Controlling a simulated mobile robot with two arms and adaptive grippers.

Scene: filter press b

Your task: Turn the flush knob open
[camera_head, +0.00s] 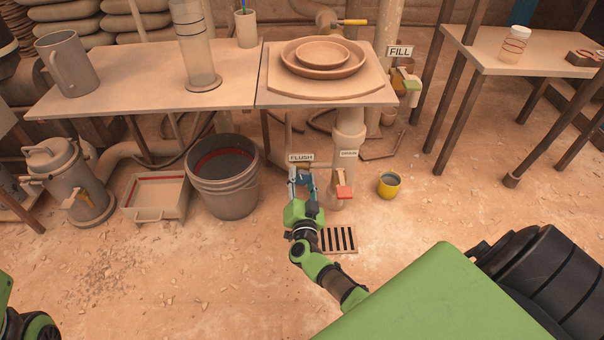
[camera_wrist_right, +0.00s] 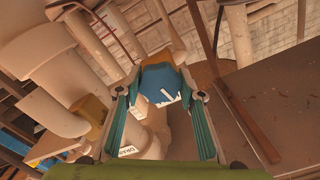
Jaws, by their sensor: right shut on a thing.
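The flush knob is the blue, rounded piece (camera_wrist_right: 160,84) in the right wrist view, with white marks on its near face. It sits between the two fingers of my right gripper (camera_wrist_right: 162,94), which is shut on it. In the head view my right gripper (camera_head: 303,180) is just below the FLUSH sign (camera_head: 301,157), and it mostly hides the knob there. My left gripper is not in view; only part of my left arm shows at the lower left corner.
A red-handled drain valve (camera_head: 343,191) under a DRAIN sign (camera_head: 349,153) is close on the right. A grey bucket (camera_head: 223,184) stands to the left. The bench (camera_head: 150,88) overhangs behind.

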